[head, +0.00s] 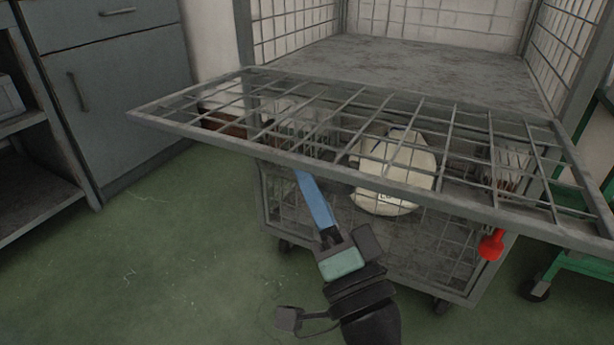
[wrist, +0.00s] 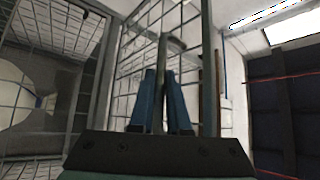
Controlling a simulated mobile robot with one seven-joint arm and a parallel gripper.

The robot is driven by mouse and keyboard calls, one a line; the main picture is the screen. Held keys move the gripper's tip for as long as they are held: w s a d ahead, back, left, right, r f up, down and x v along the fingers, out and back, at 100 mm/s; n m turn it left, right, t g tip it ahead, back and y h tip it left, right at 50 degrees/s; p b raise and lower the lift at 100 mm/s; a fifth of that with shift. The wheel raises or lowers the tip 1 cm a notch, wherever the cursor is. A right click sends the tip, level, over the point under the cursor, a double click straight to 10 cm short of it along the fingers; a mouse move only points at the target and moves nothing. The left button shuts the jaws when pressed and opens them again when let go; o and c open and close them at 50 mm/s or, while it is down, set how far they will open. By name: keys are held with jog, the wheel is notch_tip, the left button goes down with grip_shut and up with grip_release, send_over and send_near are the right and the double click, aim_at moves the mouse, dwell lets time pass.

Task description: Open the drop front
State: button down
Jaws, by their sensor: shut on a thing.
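The drop front (head: 460,150) is a grey wire-mesh panel on the front of the wire cage trolley (head: 420,62). In the head view it stands folded out, about level, with its outer edge towards me. My gripper (head: 302,174) is at the left half of that outer edge, coming from below. In the wrist view my gripper (wrist: 164,75) has its two blue fingers shut on a grey bar of the panel's frame. The fingertips are partly hidden behind the edge in the head view.
A grey cabinet (head: 115,80) stands at the left, with an open shelf (head: 40,190) nearer me. A red handle-like piece (head: 490,245) hangs under the panel at the right. A green wheeled frame (head: 580,265) stands at the far right. The green floor (head: 170,260) at the left front is clear.

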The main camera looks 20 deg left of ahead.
jog(key=c, duration=0.9)
grip_release()
jog(key=shift+s+r, duration=0.15)
jog(key=shift+r, duration=0.1)
jog(key=p+v, duration=0.3)
jog(key=v, duration=1)
jog(key=shift+f, duration=0.15)
